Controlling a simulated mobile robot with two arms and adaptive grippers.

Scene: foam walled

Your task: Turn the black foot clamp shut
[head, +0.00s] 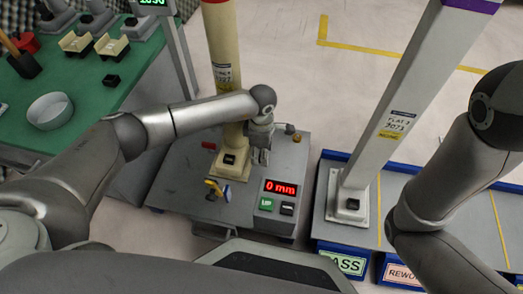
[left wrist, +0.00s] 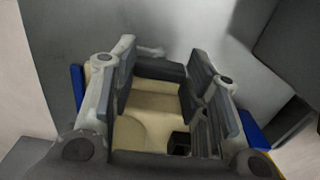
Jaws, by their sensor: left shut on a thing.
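The foot clamp (left wrist: 160,70) looks like a dark bar between my left fingertips in the left wrist view. It lies at the edge of the cream foot plate (left wrist: 155,97). In the head view my left gripper hides it. My left gripper (head: 262,155) points down just right of the cream post (head: 224,75), and its fingers (left wrist: 163,62) are closed on the bar. A small black block (left wrist: 180,143) sits on the foot plate. My right arm reaches in at the right, but its gripper is out of view.
The grey base (head: 185,190) carries a red "0 mm" display (head: 281,187), a green button (head: 266,204) and a yellow-blue handle (head: 217,187). A grey post (head: 405,85) stands in the blue-edged tray (head: 322,215) at right. A green table (head: 95,110) is at left.

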